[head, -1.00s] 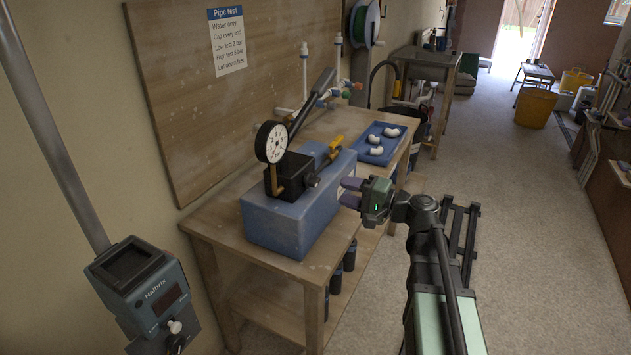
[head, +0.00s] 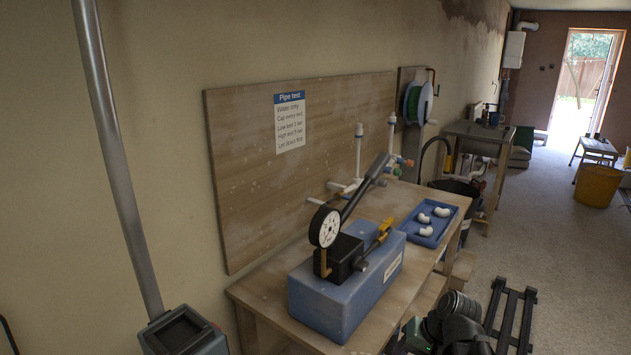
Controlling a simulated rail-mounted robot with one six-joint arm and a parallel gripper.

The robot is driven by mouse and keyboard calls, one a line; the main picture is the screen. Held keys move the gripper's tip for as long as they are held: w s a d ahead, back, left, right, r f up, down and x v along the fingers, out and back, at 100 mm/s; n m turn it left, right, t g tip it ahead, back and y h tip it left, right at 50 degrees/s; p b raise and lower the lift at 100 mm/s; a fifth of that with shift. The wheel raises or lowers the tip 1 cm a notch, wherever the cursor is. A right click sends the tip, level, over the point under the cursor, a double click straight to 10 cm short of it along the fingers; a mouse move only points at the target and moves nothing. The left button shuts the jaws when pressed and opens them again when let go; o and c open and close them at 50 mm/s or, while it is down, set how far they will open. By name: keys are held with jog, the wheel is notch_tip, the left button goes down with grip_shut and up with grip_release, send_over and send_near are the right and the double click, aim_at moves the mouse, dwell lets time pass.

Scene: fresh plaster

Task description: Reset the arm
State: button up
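My arm (head: 462,325) shows at the bottom edge of the head view, to the right of the bench. My gripper (head: 416,338) is low beside the bench's front side, with its green-lit body partly in view. Its fingers are cut off or too dark to make out, so I cannot tell whether they are open or hold anything. The blue pump box (head: 345,290) with its black pump, lever and round dial gauge (head: 325,227) stands on the wooden bench (head: 385,310), left of and above my gripper.
A blue tray (head: 447,237) with white pipe elbows lies farther back on the bench. White pipes with coloured valves stand by the backboard (head: 240,180). A grey device (head: 182,335) is at lower left. A sink stand (head: 478,145) and yellow bucket (head: 597,185) are beyond.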

jog(key=s+a+r+n+g+h+p, duration=0.1)
jog(key=s+a+r+n+h+p, duration=0.2)
jog(key=s+a+r+h+p, duration=0.1)
jog(key=shift+a+r+g+h+p, duration=0.3)
jog(key=shift+a+r+g+p, duration=0.15)
jog(key=shift+r, duration=0.3)
